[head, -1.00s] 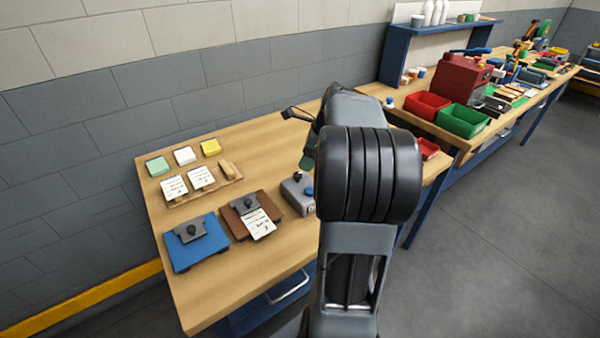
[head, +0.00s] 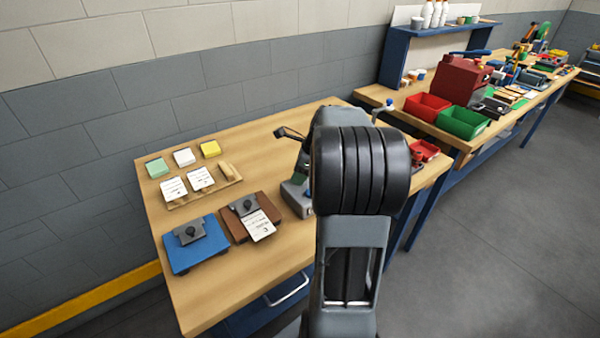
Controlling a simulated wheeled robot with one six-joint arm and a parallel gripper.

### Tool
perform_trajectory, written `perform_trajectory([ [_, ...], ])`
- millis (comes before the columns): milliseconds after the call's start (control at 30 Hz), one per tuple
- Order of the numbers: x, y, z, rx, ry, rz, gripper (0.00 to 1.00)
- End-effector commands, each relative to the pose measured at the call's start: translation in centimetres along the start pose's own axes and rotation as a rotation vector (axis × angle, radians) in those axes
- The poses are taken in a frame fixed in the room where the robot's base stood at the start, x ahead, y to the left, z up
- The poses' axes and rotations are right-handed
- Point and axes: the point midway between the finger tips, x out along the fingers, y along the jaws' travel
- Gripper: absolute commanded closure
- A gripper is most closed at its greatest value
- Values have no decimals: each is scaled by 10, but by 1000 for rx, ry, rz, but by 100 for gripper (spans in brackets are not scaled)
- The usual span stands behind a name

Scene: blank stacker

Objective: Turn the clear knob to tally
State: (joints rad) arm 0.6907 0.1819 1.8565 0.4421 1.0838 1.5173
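A small grey device (head: 296,199) stands on the wooden bench, right of the brown board. A small blue part shows on its front side. The dark knob on its top is hidden now behind my arm and gripper. I cannot read any marking on it, so I cannot tell which knob is the clear knob. My gripper (head: 302,176) is just over the device, mostly hidden by my own arm. Its fingers cannot be made out, nor whether they touch a knob.
A blue board (head: 196,256) and a brown board (head: 268,208), each with a grey clip and black knob, lie to the left. A wooden tray (head: 225,184) with cards and several coloured pads (head: 184,158) lie behind. Red (head: 428,106) and green (head: 462,123) bins stand on the right bench.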

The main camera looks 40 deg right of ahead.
Motion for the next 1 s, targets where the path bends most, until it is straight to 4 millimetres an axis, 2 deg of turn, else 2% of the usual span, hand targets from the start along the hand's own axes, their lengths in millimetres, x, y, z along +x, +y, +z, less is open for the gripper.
perform_trajectory([
  [33, 0, 0, 0, 0, 0, 0, 64],
  [367, 0, 0, 0, 0, 0, -1, 94],
  [667, -2, -1, 1, -47, 0, 19, 94],
  [1000, -4, -2, 2, -287, -1, 122, 94],
])
